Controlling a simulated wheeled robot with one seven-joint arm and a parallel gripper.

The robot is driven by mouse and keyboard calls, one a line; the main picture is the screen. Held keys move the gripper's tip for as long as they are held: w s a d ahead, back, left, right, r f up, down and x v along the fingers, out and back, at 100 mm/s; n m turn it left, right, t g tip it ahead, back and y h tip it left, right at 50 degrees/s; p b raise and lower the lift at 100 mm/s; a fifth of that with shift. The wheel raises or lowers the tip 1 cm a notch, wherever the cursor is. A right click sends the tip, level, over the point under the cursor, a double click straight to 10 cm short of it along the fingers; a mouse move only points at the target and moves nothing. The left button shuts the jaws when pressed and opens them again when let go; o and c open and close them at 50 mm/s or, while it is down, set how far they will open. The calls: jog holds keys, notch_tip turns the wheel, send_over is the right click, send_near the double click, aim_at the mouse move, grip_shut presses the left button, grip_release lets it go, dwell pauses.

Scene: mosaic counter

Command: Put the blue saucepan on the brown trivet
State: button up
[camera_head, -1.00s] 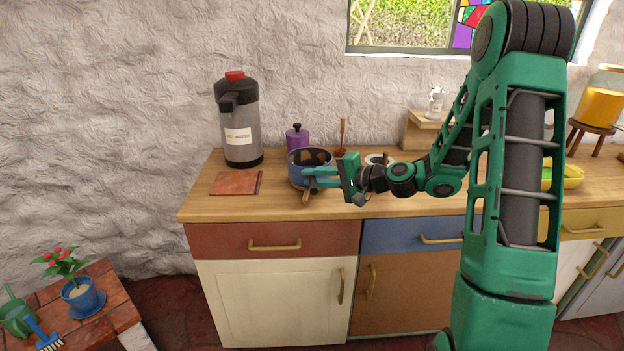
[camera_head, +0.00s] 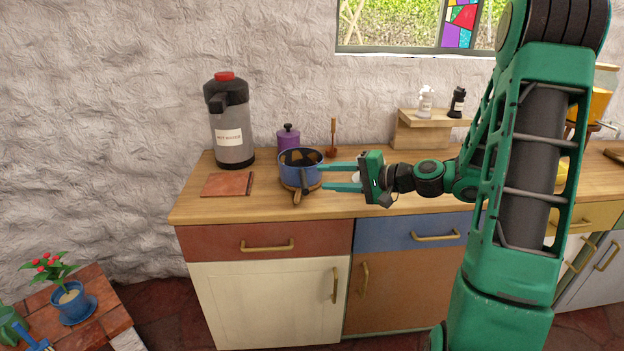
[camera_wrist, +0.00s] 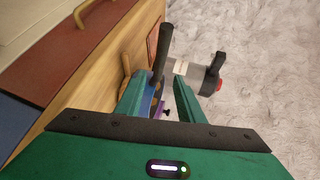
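The blue saucepan (camera_head: 291,172) is upright towards the left of the counter. A brown wooden trivet (camera_head: 297,197) shows beneath it, its narrow end sticking out in front; the pan appears to rest on it, though most of the trivet is hidden. My gripper (camera_head: 323,177) is just right of the pan, fingers apart and pointing left, with nothing held between them. I cannot tell whether a fingertip touches the pan. In the wrist view my open gripper (camera_wrist: 153,90) has a dark handle (camera_wrist: 162,50) and a little blue of the pan beyond its fingers.
A reddish-brown square board (camera_head: 227,184) lies left of the pan. A hot-water dispenser (camera_head: 232,135), a purple lidded pot (camera_head: 289,139) and a wooden utensil (camera_head: 333,135) stand behind. The counter (camera_head: 350,205) is clear in front of my gripper.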

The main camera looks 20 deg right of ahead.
jog(key=s+f+n+g+h, duration=0.2)
jog(key=s+f+g, duration=0.15)
jog(key=s, duration=0.35)
jog(key=s+f+n+g+h, duration=0.2)
jog(key=s+n+g+h, duration=0.15)
jog(key=s, duration=0.45)
jog(key=s+d+r+m+g+h, duration=0.1)
jog(key=s+d+r+g, duration=0.1)
jog(key=s, duration=0.8)
jog(key=s+d+r+m+g+h, duration=0.1)
jog(key=s+d, duration=0.4)
jog(key=s, duration=0.5)
jog(key=shift+s+r+g+h, duration=0.35)
jog(key=shift+r+g+h, duration=0.4)
jog(key=shift+r+g, duration=0.1)
